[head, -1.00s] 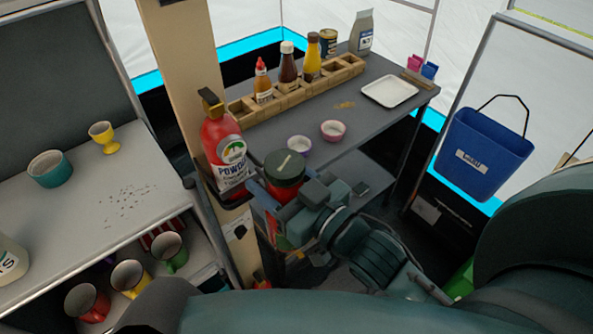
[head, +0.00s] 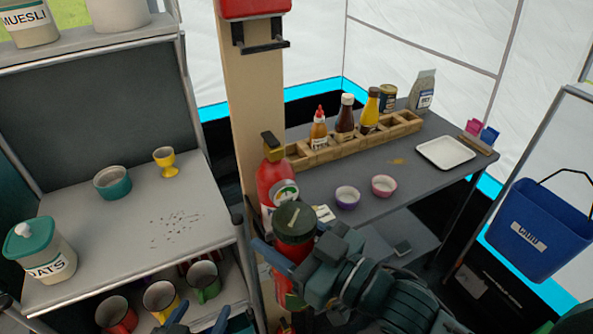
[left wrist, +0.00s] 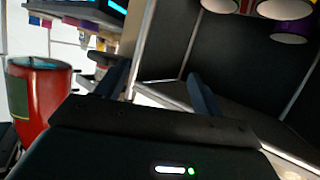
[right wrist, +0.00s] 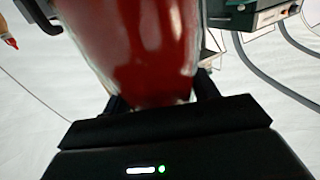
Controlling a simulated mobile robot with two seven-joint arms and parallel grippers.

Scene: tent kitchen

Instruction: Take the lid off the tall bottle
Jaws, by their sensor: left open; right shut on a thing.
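The tall bottle (head: 292,256) is a red jar-like container with a dark green lid (head: 294,222), seen from above in the head view. The lid sits on its top. My right gripper (head: 297,248) is shut around the red body, below the lid. In the right wrist view the red body (right wrist: 135,45) fills the space between the fingers. My left gripper (head: 198,316) is low in the head view, left of the bottle, open and empty. In the left wrist view a red cylinder (left wrist: 40,108) with a dark green patch, probably this bottle, stands outside the open fingers.
A red powder extinguisher (head: 272,181) hangs on the post (head: 248,110) just behind the bottle. The shelf (head: 125,235) at left has an oats jar (head: 45,258), a teal bowl (head: 112,183) and a yellow egg cup (head: 165,162). Mugs (head: 160,298) stand below it.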

